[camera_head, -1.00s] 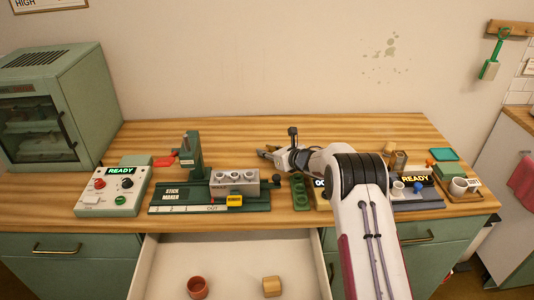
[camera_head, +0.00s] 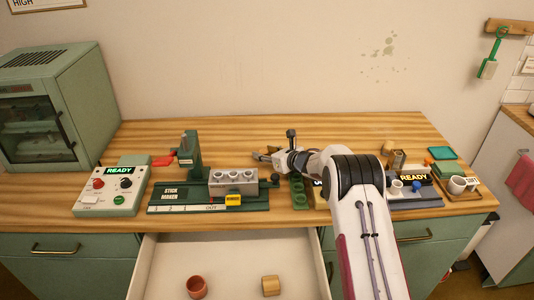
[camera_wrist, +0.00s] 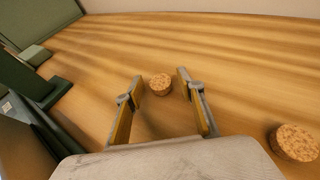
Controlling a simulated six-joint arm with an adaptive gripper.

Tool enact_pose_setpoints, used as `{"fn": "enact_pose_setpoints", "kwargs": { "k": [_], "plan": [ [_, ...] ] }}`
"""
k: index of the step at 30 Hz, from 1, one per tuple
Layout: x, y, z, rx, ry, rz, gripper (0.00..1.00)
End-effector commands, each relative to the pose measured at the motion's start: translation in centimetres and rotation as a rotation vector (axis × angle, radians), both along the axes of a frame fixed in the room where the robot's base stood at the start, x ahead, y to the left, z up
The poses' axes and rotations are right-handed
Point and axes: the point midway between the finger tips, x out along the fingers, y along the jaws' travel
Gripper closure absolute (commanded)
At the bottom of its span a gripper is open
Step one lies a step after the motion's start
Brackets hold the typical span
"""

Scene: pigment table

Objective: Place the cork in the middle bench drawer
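A small speckled cork (camera_wrist: 160,85) lies on the wooden bench top in the wrist view, between the tips of my gripper (camera_wrist: 160,77) and apart from both fingers. My gripper is open and empty. In the head view my gripper (camera_head: 262,155) is low over the back middle of the bench, pointing left; I cannot make out the cork beside it there. The middle bench drawer (camera_head: 150,270) is pulled open below the bench front. A terracotta cup (camera_head: 197,287) and a wooden block (camera_head: 270,286) are in it.
A larger cork-like piece (camera_wrist: 295,142) lies at the right of the wrist view. The stick maker (camera_head: 180,200) and a control box (camera_head: 115,190) stand to the left. A READY-lit device (camera_head: 415,192) stands right of my arm.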

Motion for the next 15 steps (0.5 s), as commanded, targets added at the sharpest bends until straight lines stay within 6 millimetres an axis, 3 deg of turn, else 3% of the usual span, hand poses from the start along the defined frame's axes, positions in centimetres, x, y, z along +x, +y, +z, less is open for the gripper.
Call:
{"fn": "enact_pose_setpoints", "kwargs": {
  "k": [15],
  "plan": [
    [-1.4, -1.0, 1.0, 0.0, 0.001, 0.0, 0.62]
  ]
}}
